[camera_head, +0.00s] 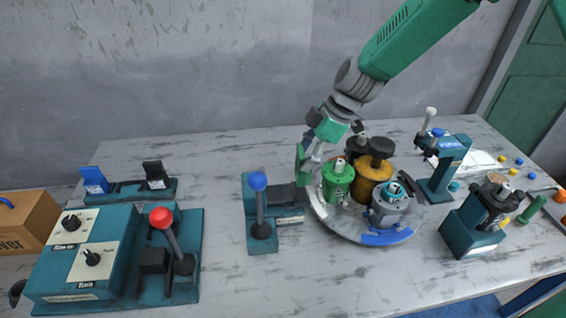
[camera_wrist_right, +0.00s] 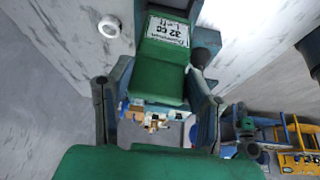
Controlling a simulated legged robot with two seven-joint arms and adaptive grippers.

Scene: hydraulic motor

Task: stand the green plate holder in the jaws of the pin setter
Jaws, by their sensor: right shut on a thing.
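The green plate holder (camera_head: 302,164) is upright in my right gripper (camera_head: 312,152), at the middle of the head view. In the wrist view its green body (camera_wrist_right: 160,85) with a white "32 cc Left" label lies between the fingers of my right gripper (camera_wrist_right: 161,108), which is shut on it. What looks like the pin setter (camera_head: 258,238) is a teal stand with a blue-knobbed lever and dark jaws (camera_head: 284,196). The holder is just above and right of these jaws; whether it touches them I cannot tell. My left gripper is not in view.
A round grey turntable (camera_head: 330,222) carrying a green part (camera_head: 338,182), a brown part (camera_head: 371,185) and a grey part (camera_head: 388,208) is close on the right. A red-knobbed control unit (camera_head: 110,255) stands left. Free table lies in front of the turntable.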

